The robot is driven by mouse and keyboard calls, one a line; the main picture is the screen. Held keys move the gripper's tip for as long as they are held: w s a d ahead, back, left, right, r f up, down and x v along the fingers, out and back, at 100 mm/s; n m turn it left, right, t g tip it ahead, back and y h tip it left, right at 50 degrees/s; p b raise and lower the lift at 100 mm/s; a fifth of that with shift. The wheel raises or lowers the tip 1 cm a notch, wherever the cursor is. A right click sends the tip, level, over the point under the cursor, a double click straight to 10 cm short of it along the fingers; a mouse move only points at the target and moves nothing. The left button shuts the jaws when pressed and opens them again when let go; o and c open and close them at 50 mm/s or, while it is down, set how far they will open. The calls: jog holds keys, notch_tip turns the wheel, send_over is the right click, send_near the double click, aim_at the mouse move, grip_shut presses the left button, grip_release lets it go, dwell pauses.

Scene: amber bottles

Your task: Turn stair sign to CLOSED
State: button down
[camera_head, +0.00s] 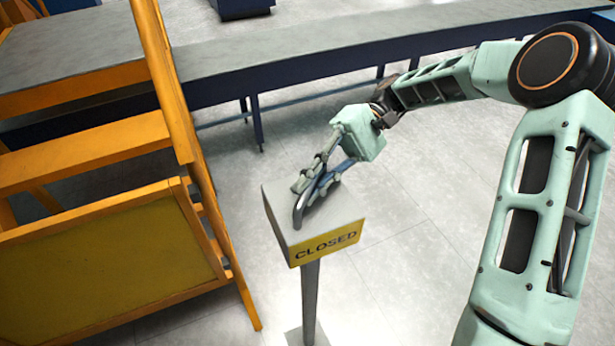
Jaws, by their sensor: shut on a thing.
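The stair sign (330,242) is a grey box on a grey post (310,295). Its yellow front face reads CLOSED in dark letters. A dark curved handle (299,212) stands on top of the box, near its left side. My gripper (304,194) reaches down from the upper right and is shut on the handle. The fingers hide part of the handle, so the exact grip is hard to see.
Orange stairs (80,150) with a yellow side panel (110,258) stand left of the sign. A long grey-topped conveyor or bench (330,45) with dark blue sides runs behind. Grey floor (420,240) is clear right of the sign.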

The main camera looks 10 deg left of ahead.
jog(key=shift+h, duration=0.4)
jog(key=c, duration=2)
grip_release()
jog(key=shift+o, duration=0.2)
jog(key=shift+v, duration=3.8)
jog(key=shift+f, duration=0.1)
jog(key=shift+d+n, duration=0.1)
jog(key=shift+n, duration=0.2)
